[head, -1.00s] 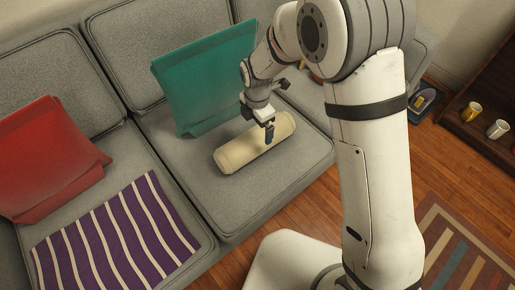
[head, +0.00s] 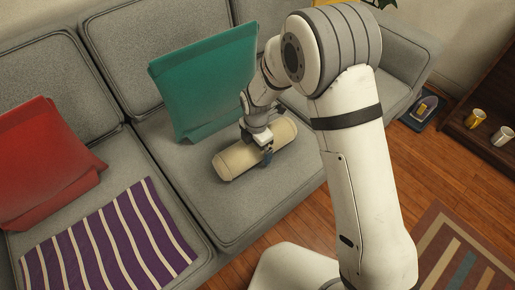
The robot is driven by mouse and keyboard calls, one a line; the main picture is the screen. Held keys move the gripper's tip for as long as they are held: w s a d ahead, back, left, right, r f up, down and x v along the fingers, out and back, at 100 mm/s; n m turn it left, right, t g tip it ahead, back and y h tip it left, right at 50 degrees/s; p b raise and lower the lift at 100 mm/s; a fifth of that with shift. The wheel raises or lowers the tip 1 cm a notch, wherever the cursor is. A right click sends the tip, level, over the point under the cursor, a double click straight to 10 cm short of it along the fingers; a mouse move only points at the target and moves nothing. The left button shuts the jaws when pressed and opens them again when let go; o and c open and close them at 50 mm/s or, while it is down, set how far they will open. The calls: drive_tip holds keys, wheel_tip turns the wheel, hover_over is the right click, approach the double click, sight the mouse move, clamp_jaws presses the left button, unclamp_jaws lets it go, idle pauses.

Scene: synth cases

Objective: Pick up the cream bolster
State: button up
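The cream bolster (head: 236,161) lies on its side on the middle grey seat cushion, in front of the teal cushion. My gripper (head: 264,150) is down at the bolster, right of its middle. One dark finger shows against the bolster's near side. The other finger is hidden behind the bolster and the gripper's body, so I cannot tell whether the fingers press on it. The bolster appears to rest on the seat.
The teal cushion (head: 200,80) leans on the backrest close to my wrist. A red cushion (head: 42,160) and a striped purple cloth (head: 108,245) are on the left seat. A low shelf (head: 475,128) with a yellow mug (head: 475,118) and a pale mug (head: 502,136) stands at right.

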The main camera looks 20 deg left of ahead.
drive_tip(key=c, duration=1.1)
drive_tip(key=shift+r, duration=0.1)
